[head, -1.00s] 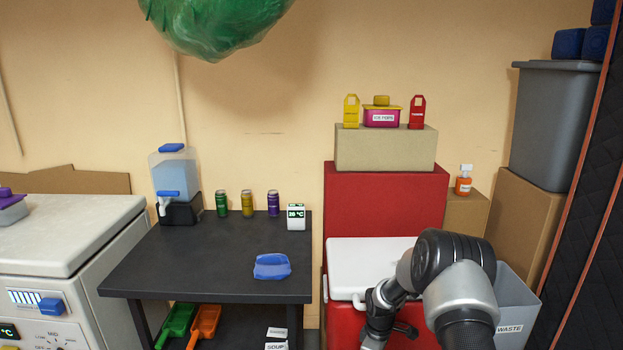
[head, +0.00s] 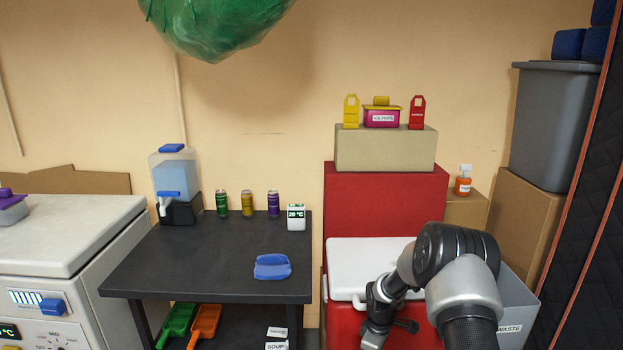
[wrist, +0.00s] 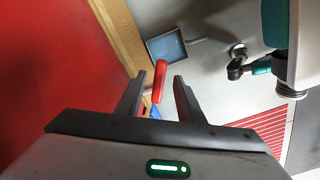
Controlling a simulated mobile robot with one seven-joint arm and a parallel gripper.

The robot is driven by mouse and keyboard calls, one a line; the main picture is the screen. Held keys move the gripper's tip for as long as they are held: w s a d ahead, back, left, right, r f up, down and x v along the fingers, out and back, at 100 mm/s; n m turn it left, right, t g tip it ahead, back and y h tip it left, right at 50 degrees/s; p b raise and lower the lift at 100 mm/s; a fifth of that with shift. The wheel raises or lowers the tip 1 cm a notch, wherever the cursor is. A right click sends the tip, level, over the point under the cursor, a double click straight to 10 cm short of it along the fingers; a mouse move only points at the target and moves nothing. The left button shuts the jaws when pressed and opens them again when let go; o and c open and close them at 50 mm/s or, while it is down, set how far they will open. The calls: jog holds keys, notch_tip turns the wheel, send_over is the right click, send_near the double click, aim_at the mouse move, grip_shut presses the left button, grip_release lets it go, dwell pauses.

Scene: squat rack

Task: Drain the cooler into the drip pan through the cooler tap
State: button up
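The cooler is most likely the red box with a white lid (head: 350,256), at lower right in the head view, partly behind my arm. In the wrist view, a large red surface (wrist: 60,60) fills the left side. My gripper (wrist: 160,78) is open there, its two dark fingers pointing up the picture. A small red lever-like part (wrist: 158,80), perhaps the cooler tap, shows between the fingers with gaps on both sides. I cannot tell how it is mounted. A dark grey shallow tray (wrist: 168,47), perhaps the drip pan, lies beyond the fingertips.
A grey waste bin (head: 515,305) stands right of my arm. A black table (head: 200,265) to the left holds a clear dispenser (head: 174,175) with a blue tap, several small items and a blue object (head: 272,266). A red striped patch (wrist: 265,128) shows at right in the wrist view.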

jog(key=shift+f+b, duration=0.8)
jog(key=shift+f, duration=0.4)
jog(key=shift+r, duration=0.1)
grip_shut()
grip_release()
jog(key=shift+r+p, duration=1.05)
jog(key=shift+r, duration=0.75)
